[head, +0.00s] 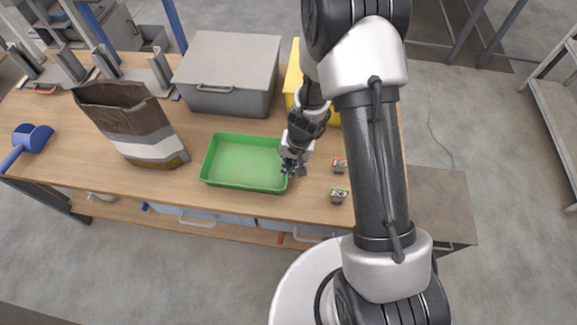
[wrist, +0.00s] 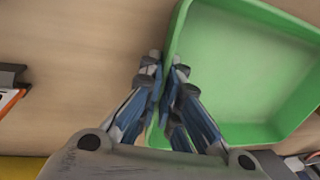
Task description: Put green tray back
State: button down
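The green tray (head: 243,160) is empty and appears to rest flat on the wooden bench, near its front edge. My gripper (head: 290,168) is at the tray's right side in the head view. In the wrist view the tray (wrist: 240,65) fills the right half, and my gripper (wrist: 164,68) straddles its near side wall. One finger is outside the wall and one inside, with the fingertips close together against the wall. My gripper looks shut on this wall.
A grey lidded box (head: 228,75) stands behind the tray, with a yellow bin (head: 293,75) beside it, partly hidden by my arm. A brown-and-white bag (head: 132,125) stands left, and a blue scoop (head: 32,138) lies farther left.

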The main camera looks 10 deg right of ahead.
jog(key=shift+f, duration=0.1)
jog(key=c, duration=2.3)
grip_release()
jog(key=shift+f, duration=0.1)
jog(key=o, duration=0.5)
jog(key=s+d+r+n+t+p, duration=0.1)
jog(key=s+r+p, duration=0.2)
jog(key=r, duration=1.3)
jog(key=s+r+n+t+p, duration=0.15)
jog(key=s+r, duration=0.25)
jog(key=r, duration=1.2)
jog(key=s+d+r+h, duration=0.1)
jog(key=s+r, duration=0.3)
jog(key=s, duration=0.2)
jog(key=s+d+r+n+t, duration=0.1)
jog(key=s+d+r, duration=0.1)
jog(key=s+r, duration=0.2)
jog(key=s, duration=0.3)
jog(key=shift+d+r+h+p, duration=0.15)
jog(key=shift+r+h+p, duration=0.15)
jog(key=shift+h+p, duration=0.1)
